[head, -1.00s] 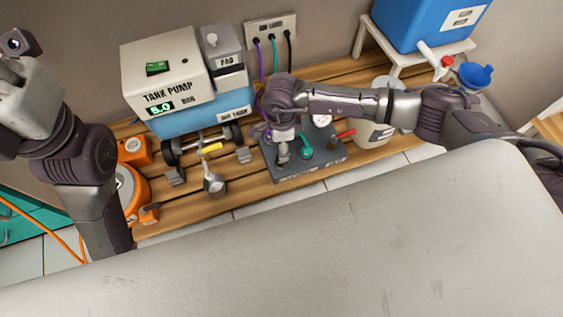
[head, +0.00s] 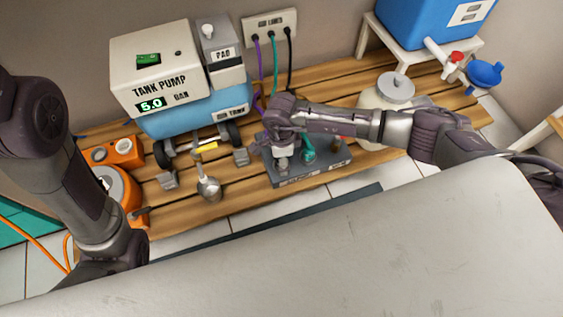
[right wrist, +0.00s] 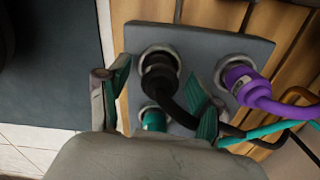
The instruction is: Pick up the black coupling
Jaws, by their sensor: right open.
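The black coupling (right wrist: 160,76) sits in a round metal collar on the grey block (right wrist: 200,45), its black hose curving down to the right. In the right wrist view my right gripper (right wrist: 158,90) is open, one finger on each side of the black coupling; I cannot tell if either touches it. A teal coupling (right wrist: 153,119) shows just below, between the fingers, and a purple coupling (right wrist: 240,84) sits to the right. In the head view my right gripper (head: 282,160) is over the left part of the grey block (head: 325,171) and hides the black coupling. My left gripper is out of view.
The block lies on a slatted wooden platform (head: 245,205). The tank pump (head: 160,75) stands behind left, a lidded pale jar (head: 388,98) to the right. Purple, teal and black hoses run from a wall plate (head: 270,22). An orange device (head: 112,185) is at left.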

